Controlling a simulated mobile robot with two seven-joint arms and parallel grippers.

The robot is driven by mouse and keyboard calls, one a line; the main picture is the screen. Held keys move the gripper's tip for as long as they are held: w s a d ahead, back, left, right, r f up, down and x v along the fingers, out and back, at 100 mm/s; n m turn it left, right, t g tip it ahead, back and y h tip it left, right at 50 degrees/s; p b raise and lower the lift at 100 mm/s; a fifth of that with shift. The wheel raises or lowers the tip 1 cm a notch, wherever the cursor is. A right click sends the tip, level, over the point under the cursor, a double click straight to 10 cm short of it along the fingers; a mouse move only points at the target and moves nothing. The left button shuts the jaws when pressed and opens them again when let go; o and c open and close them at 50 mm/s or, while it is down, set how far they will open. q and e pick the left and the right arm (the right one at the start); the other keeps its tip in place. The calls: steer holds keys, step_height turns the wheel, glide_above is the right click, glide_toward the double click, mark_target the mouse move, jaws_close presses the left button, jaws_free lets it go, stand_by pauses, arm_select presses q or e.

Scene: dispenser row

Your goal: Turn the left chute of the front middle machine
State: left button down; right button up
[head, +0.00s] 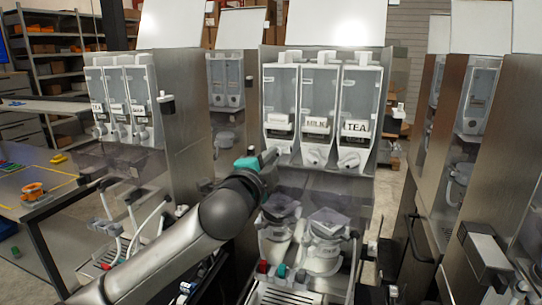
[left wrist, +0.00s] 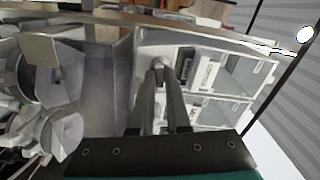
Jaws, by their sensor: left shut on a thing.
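The front middle machine (head: 318,178) stands upright in the head view, with three clear canisters side by side, each with a white chute below. The left chute (head: 283,148) is partly hidden by my left gripper (head: 270,156), which reaches it from the lower left. In the left wrist view, the two dark fingers of my left gripper (left wrist: 162,85) close on the pale chute knob (left wrist: 157,62). The exact turn of the left chute is hard to see. The middle chute (head: 316,156) and the right chute (head: 350,159) are free of any gripper. My right gripper is not in view.
Mixing bowls (head: 325,235) sit below the chutes, close to my left forearm. Another machine (head: 125,110) stands to the left, and metal-sided machines (head: 440,150) line the right. A table (head: 40,180) with coloured items is at the far left.

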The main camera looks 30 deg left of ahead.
arm_select(q)
steer(key=shift+n+p, duration=3.7)
steer(key=shift+n, duration=3.7)
steer(key=c, duration=0.9)
jaws_free()
